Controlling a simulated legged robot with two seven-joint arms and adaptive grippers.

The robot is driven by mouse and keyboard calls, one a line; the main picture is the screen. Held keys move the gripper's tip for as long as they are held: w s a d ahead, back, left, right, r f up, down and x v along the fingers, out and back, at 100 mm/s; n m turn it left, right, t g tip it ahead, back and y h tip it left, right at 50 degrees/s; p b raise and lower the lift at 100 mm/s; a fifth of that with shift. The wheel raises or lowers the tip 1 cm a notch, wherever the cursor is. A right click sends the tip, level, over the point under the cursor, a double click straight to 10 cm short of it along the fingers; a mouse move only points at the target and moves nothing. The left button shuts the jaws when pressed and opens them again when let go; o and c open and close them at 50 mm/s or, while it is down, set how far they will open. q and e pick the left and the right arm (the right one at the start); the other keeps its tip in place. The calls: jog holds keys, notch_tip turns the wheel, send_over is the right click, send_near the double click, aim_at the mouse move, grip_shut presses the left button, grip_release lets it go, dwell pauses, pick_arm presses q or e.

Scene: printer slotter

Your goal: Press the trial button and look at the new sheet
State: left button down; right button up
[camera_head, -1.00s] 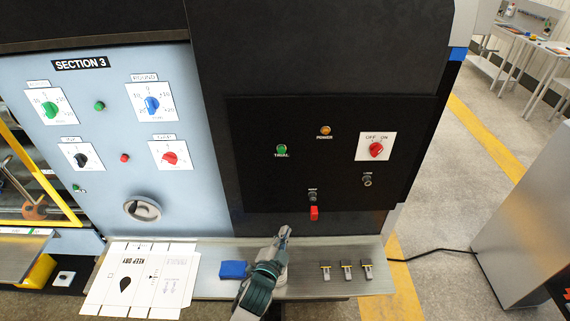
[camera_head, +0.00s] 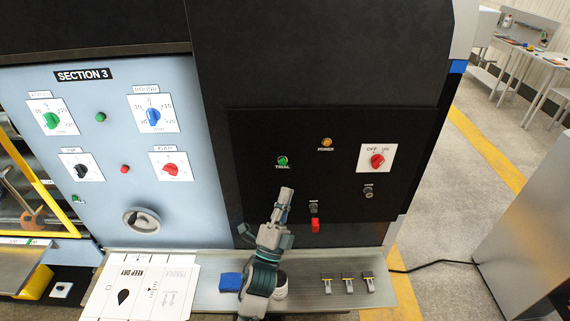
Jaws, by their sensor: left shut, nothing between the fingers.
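The green trial button (camera_head: 282,161) sits on the black control panel, above a small TRIAL label. My left gripper (camera_head: 286,190) is shut and empty, pointing up just below the button and apart from it in the picture. How far it is from the panel is hard to tell. A printed sheet (camera_head: 135,290) with a black drop mark and KEEP DRY lettering lies on the shelf at the lower left. My right gripper is not in view.
The metal shelf (camera_head: 330,301) holds a blue block (camera_head: 230,282) and several small metal pieces. The panel also has an orange power light (camera_head: 326,142), a red OFF/ON knob (camera_head: 377,161) and a red switch (camera_head: 315,226). A SECTION 3 panel (camera_head: 100,130) with knobs stands left.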

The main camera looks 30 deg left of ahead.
aim_at(283, 163)
pick_arm(q)
jog(key=shift+w+a, duration=0.8)
jog(key=shift+w, duration=0.35)
jog(key=shift+w+a, duration=0.85)
jog(key=shift+w, duration=0.35)
jog(key=shift+w+a, duration=0.8)
jog(key=shift+w, duration=0.35)
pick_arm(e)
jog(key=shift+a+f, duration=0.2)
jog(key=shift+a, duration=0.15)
pick_arm(q)
jog(key=shift+a+f, duration=0.1)
jog(key=shift+a, duration=0.05)
jog(key=shift+w, duration=0.1)
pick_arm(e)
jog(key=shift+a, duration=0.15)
pick_arm(q)
jog(key=shift+w+a, duration=0.15)
jog(key=shift+w, duration=0.05)
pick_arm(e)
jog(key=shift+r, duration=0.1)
